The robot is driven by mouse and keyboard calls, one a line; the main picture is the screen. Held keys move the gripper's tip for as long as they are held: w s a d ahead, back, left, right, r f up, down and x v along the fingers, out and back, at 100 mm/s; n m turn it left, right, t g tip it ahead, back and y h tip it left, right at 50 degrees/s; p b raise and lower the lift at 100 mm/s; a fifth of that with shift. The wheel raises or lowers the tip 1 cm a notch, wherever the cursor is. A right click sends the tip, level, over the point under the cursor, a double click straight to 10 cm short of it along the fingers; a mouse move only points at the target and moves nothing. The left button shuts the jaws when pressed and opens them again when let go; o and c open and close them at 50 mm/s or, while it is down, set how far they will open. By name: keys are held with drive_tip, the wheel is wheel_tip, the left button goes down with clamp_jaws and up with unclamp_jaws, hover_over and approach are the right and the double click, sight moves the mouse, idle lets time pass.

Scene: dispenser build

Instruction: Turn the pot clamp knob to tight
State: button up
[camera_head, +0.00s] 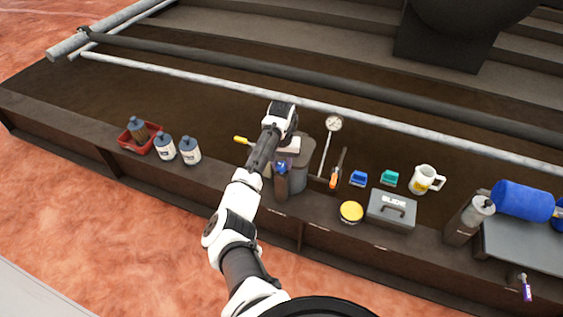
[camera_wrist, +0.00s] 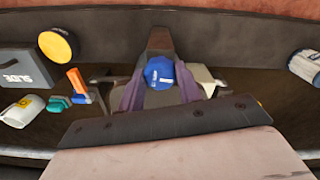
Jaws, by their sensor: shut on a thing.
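The pot clamp knob (camera_wrist: 159,72) is a round blue cap with a small white mark, in the middle of the wrist view. The purple fingers of my gripper (camera_wrist: 160,90) lie on its left and right sides, shut on it. The mark is too small to read, so I cannot tell how tight the knob stands. In the head view the grey pot (camera_head: 298,175) stands on the counter, partly hidden by my arm and gripper. A dark upright holder (camera_head: 282,186) with a blue top is at its front.
A gauge (camera_head: 334,124) on a thin stem and an orange-handled tool (camera_head: 335,179) stand right of the pot. A yellow tin (camera_head: 351,212), a grey SLIDE box (camera_head: 391,209) and a white mug (camera_head: 425,180) are farther right. Bottles (camera_head: 190,150) and a red tray (camera_head: 125,142) are left.

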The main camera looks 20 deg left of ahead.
sight(282, 164)
drive_tip(key=shift+d+r+m+p, duration=0.1)
drive_tip(key=shift+r+m+p, duration=0.35)
drive_tip(key=shift+p, duration=0.65)
drive_tip(key=shift+f+m+p, duration=0.4)
drive_tip(key=shift+f+m, duration=0.05)
drive_tip(key=shift+m, duration=0.6)
drive_tip(key=o, duration=1)
drive_tip(key=shift+r, duration=0.15)
wheel_tip(282, 164, up, 14)
drive_tip(key=shift+f, duration=0.2)
